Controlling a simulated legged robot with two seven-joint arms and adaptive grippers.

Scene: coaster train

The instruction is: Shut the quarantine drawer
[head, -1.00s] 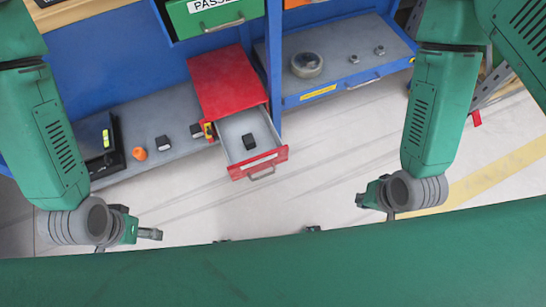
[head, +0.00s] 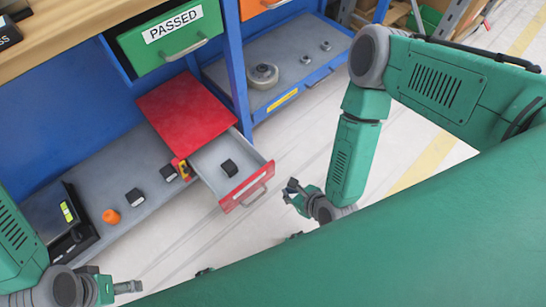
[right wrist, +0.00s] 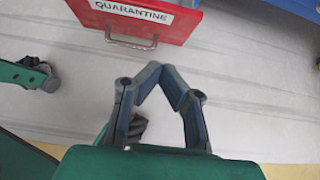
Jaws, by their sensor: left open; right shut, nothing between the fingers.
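The red quarantine drawer (head: 245,188) is pulled out of its red cabinet (head: 188,112), and a small black block (head: 229,168) lies inside it. Its front, labelled QUARANTINE, shows with its metal handle at the top of the right wrist view (right wrist: 172,24). My right gripper (head: 290,186) is just right of the drawer front, apart from it. In the right wrist view its fingertips (right wrist: 160,69) meet with nothing between them, below the handle in the picture. My left gripper (head: 136,287) is open and empty at the lower left, away from the drawer.
A green PASSED drawer (head: 172,38) is above the red cabinet. The grey lower shelf (head: 135,220) holds an orange piece (head: 111,216), small dark blocks and a black tray (head: 84,238). A blue-edged shelf (head: 290,100) with metal parts is at right. Floor before the drawer is clear.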

